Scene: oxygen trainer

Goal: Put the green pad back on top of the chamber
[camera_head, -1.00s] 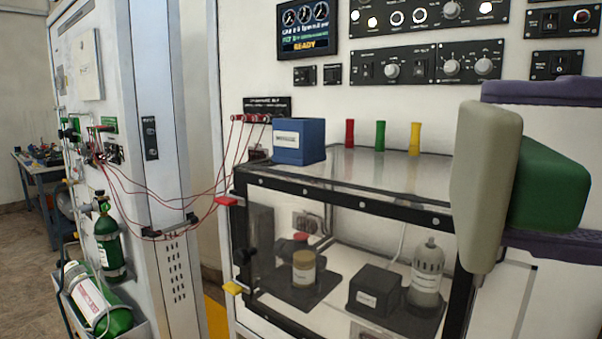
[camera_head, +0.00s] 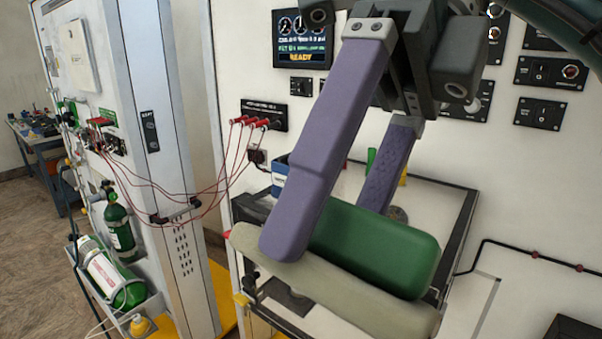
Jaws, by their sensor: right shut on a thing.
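My right gripper (camera_head: 328,228) comes down from the top of the view, its two purple fingers shut on the green pad (camera_head: 378,252). The pad is a thick rounded green block with a pale beige layer (camera_head: 345,298) on its near side. It is tilted, in front of and over the clear chamber with the black frame (camera_head: 464,228). The pad and fingers hide much of the chamber's top and front. I cannot tell whether the pad touches the chamber. My left gripper is not in view.
A blue box (camera_head: 280,172) sits at the chamber top's back left, partly hidden. Green (camera_head: 371,156) and yellow (camera_head: 404,176) pegs show behind my fingers. Red cables (camera_head: 165,190) hang left of the chamber, by a cabinet with green cylinders (camera_head: 120,228). The wall panel stands close behind.

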